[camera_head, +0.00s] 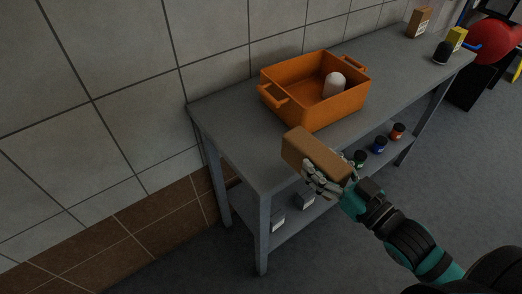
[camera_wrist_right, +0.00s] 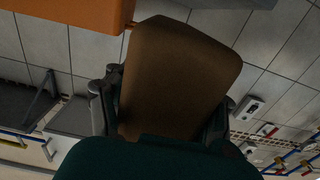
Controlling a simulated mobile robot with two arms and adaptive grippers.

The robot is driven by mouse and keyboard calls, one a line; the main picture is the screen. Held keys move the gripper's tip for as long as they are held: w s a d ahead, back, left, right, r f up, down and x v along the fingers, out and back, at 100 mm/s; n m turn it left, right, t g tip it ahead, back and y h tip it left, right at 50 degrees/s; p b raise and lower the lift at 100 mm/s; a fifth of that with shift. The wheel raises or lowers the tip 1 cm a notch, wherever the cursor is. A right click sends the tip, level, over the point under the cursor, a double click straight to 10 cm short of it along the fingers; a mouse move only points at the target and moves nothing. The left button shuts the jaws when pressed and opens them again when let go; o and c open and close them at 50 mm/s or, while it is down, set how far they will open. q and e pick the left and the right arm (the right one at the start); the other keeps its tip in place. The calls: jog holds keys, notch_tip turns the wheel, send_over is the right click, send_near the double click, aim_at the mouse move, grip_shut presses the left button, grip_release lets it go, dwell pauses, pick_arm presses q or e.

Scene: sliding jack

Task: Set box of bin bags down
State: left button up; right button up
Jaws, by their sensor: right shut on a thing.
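A brown box (camera_head: 315,152), which I take to be the box of bin bags, is held by my right gripper (camera_head: 326,184) in the head view. The box appears over the front edge of the grey table (camera_head: 245,150), in front of the orange crate. I cannot tell whether it touches the table. In the right wrist view the box (camera_wrist_right: 178,75) fills the middle, with a finger on each side of it. My left gripper is not in view.
An orange crate (camera_head: 297,116) with a white rounded bottle (camera_head: 334,84) inside stands on the table. Several jars, one of them blue (camera_head: 379,144), and grey boxes are on the lower shelf. A brown box (camera_head: 418,22), a yellow box and a dark item stand at the far end. The near table end is bare.

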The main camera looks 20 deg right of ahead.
jog(key=w+a, duration=0.2)
jog(key=w, duration=0.1)
jog(key=w+a+p, duration=0.1)
jog(key=w+a, duration=0.2)
jog(key=w, duration=0.1)
jog(key=w+a+f, duration=0.1)
jog(key=w+a, duration=0.2)
jog(key=w, duration=0.1)
jog(key=shift+w+a+p, duration=0.1)
jog(key=shift+w+p, duration=0.15)
jog(key=shift+p, duration=0.1)
jog(key=shift+c, duration=0.2)
jog(key=shift+w+a+f+p, duration=0.25)
jog(key=shift+w+f, duration=0.05)
jog(key=shift+f, duration=0.3)
jog(key=shift+w+a+f+p, duration=0.2)
jog(key=shift+w+f, duration=0.1)
jog(key=shift+f, duration=0.65)
jog(key=shift+s+f, duration=0.1)
jog(key=shift+f, duration=0.1)
jog(key=o, duration=1.5)
jog(key=shift+f, duration=0.15)
jog(key=shift+o, duration=0.2)
